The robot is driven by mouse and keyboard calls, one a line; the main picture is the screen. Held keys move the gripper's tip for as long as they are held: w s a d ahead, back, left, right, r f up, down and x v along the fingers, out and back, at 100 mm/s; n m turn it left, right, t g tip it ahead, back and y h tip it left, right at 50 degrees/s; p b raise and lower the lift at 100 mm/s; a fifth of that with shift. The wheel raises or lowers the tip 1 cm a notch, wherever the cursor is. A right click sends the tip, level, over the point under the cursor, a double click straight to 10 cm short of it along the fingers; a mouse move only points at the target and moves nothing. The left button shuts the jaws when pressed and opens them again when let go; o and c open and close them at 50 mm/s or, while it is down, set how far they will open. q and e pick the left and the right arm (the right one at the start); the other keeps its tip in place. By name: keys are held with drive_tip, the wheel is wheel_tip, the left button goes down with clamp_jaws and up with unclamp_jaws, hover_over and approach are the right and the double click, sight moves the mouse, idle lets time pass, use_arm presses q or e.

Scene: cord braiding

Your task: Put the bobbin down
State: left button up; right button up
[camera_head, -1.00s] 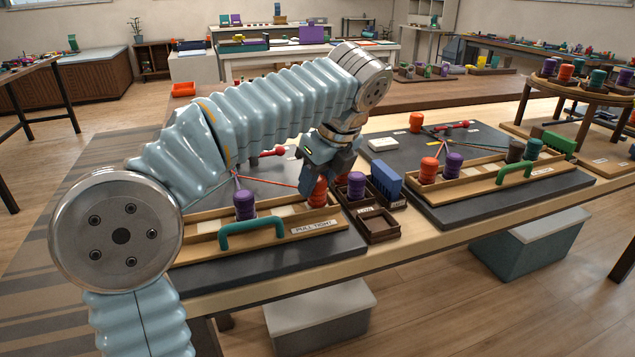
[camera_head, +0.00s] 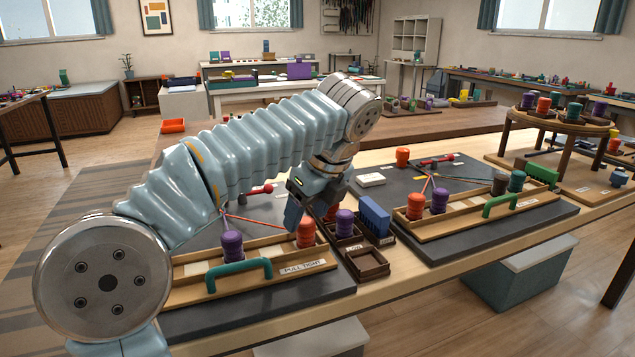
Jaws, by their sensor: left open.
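An orange bobbin (camera_head: 306,234) stands upright at the right end of the near wooden rack (camera_head: 190,292), which is labelled "PULL TIGHT". A purple bobbin (camera_head: 232,246) stands in the same rack to its left, behind the green handle (camera_head: 240,275). Cords run from the bobbins back toward a red peg (camera_head: 262,189). My left gripper (camera_head: 299,212) is open and points down, just above and behind the orange bobbin. It looks empty; its far finger is partly hidden. My right gripper is out of view.
A dark compartment box (camera_head: 367,265) to the right holds a purple bobbin (camera_head: 344,223) and a blue block (camera_head: 374,216). A second mat (camera_head: 500,236) farther right carries another rack with several bobbins. A round stand (camera_head: 562,115) holds more bobbins.

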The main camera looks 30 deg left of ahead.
use_arm(q)
drive_tip(key=v, duration=1)
drive_tip(key=shift+p, duration=0.3)
